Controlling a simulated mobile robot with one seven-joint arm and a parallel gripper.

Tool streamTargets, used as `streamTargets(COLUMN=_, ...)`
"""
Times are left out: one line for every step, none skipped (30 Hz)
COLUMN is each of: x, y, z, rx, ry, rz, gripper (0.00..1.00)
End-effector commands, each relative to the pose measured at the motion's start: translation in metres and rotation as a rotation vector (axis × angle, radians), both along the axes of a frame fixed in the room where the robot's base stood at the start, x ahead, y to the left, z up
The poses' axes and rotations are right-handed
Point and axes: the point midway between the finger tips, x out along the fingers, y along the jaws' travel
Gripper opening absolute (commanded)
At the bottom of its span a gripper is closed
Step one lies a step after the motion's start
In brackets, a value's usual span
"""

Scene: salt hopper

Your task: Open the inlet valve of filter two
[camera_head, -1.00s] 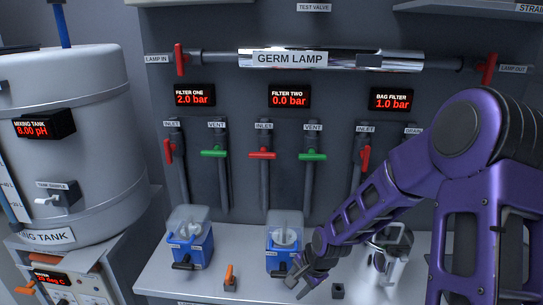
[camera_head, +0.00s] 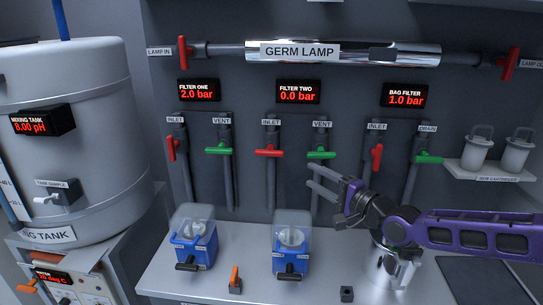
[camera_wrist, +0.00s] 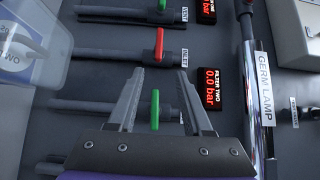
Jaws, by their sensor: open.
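Filter two's inlet valve has a red handle (camera_head: 268,153) lying crosswise on its upright pipe, under the FILTER TWO display (camera_head: 298,92) reading 0.0 bar. It also shows in the wrist view (camera_wrist: 159,44), beyond the fingertips. Filter two's vent has a green handle (camera_head: 321,155), also crosswise. My gripper (camera_head: 309,176) is open and empty, right of the red handle and a little lower. Its fingers point left, just below the green handle in the head view. In the wrist view, the green handle (camera_wrist: 155,110) appears between the spread fingers (camera_wrist: 161,74); contact cannot be told.
Filter one's red inlet handle (camera_head: 171,149) stands lengthwise; its green vent handle (camera_head: 218,151) is crosswise. The bag filter's red inlet (camera_head: 377,157) is right of my gripper. Blue filter housings (camera_head: 291,262) stand on the bench below. The GERM LAMP tube (camera_head: 300,51) runs above.

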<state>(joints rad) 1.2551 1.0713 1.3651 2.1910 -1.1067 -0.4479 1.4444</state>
Motion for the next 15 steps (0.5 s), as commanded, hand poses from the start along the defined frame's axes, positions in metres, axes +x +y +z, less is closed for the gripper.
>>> streamTargets(x=0.004, y=0.006, z=-0.001, rx=-0.004, ry=-0.001, rz=0.004, gripper=0.50)
streamTargets(x=0.007, y=0.008, z=-0.002, rx=-0.005, ry=-0.001, rz=0.004, gripper=0.50)
streamTargets(x=0.011, y=0.013, z=-0.002, rx=-0.006, ry=-0.001, rz=0.005, gripper=0.50)
streamTargets(x=0.014, y=0.017, z=-0.002, rx=-0.007, ry=-0.001, rz=0.006, gripper=0.50)
streamTargets(x=0.018, y=0.021, z=-0.002, rx=-0.007, ry=-0.001, rz=0.006, gripper=0.50)
streamTargets(x=0.023, y=0.025, z=-0.002, rx=-0.006, ry=-0.001, rz=0.005, gripper=0.50)
streamTargets(x=0.027, y=0.029, z=-0.002, rx=-0.007, ry=0.000, rz=0.006, gripper=0.50)
streamTargets(x=0.032, y=0.033, z=-0.002, rx=-0.006, ry=-0.001, rz=0.005, gripper=0.50)
streamTargets(x=0.037, y=0.038, z=-0.002, rx=-0.007, ry=-0.001, rz=0.006, gripper=0.50)
streamTargets(x=0.041, y=0.042, z=-0.002, rx=-0.006, ry=-0.002, rz=0.005, gripper=0.50)
streamTargets(x=0.045, y=0.045, z=-0.002, rx=-0.006, ry=0.000, rz=0.005, gripper=0.50)
streamTargets(x=0.051, y=0.050, z=-0.002, rx=-0.006, ry=0.000, rz=0.004, gripper=0.50)
streamTargets(x=0.054, y=0.055, z=-0.002, rx=-0.006, ry=-0.001, rz=0.006, gripper=0.50)
streamTargets(x=0.058, y=0.058, z=-0.002, rx=-0.006, ry=-0.001, rz=0.005, gripper=0.50)
streamTargets(x=0.064, y=0.063, z=-0.002, rx=-0.006, ry=0.000, rz=0.004, gripper=0.50)
